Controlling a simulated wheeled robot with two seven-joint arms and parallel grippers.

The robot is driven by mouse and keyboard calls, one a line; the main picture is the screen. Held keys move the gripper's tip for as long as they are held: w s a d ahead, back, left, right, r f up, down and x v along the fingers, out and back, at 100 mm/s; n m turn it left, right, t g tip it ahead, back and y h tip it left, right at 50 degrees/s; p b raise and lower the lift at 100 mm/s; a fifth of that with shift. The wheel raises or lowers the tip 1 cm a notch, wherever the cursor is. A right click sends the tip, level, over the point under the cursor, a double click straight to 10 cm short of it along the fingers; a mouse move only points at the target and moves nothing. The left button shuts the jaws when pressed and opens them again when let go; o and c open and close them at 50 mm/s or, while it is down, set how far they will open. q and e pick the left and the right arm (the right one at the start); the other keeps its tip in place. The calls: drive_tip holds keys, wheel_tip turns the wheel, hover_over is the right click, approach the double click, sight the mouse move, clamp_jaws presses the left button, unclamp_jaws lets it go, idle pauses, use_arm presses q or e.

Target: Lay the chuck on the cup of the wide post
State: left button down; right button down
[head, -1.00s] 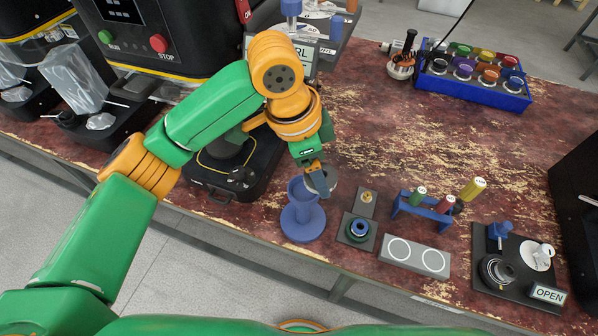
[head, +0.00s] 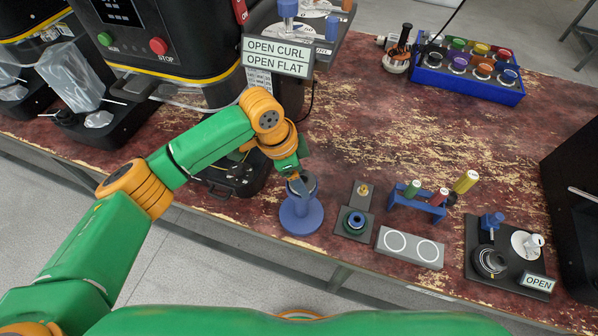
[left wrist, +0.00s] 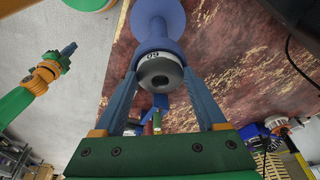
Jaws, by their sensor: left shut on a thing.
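The wide post (head: 301,221) is a blue stand with a round foot and a cup on top, near the table's front edge. My left gripper (head: 301,187) is at the cup, shut on the chuck. The chuck (left wrist: 158,72) is a short grey cylinder with a dark central hole and a white numbered band, between the two fingers in the left wrist view. It lies in line with the blue post (left wrist: 158,20) there; whether it rests in the cup I cannot tell. My right gripper (left wrist: 68,50) shows at the left of the wrist view, away from the post.
Right of the post stand a dark plate with a green-and-blue ring (head: 355,222), a grey block with two white circles (head: 410,247) and a blue rack (head: 418,208) with coloured plugs. A black machine (head: 165,40) stands behind my left arm. The table's middle is clear.

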use_arm(q)
drive_tip(key=shift+s+f, duration=0.15)
drive_tip(key=shift+f, duration=0.05)
unclamp_jaws()
drive_tip(key=shift+s+a+f, duration=0.1)
drive_tip(key=w+v, duration=0.1)
drive_tip(key=v, duration=1.2)
drive_tip(key=shift+s+d+r+b, duration=0.2)
drive_tip(key=shift+d+r+b, duration=0.05)
drive_tip(key=shift+d+b, duration=0.1)
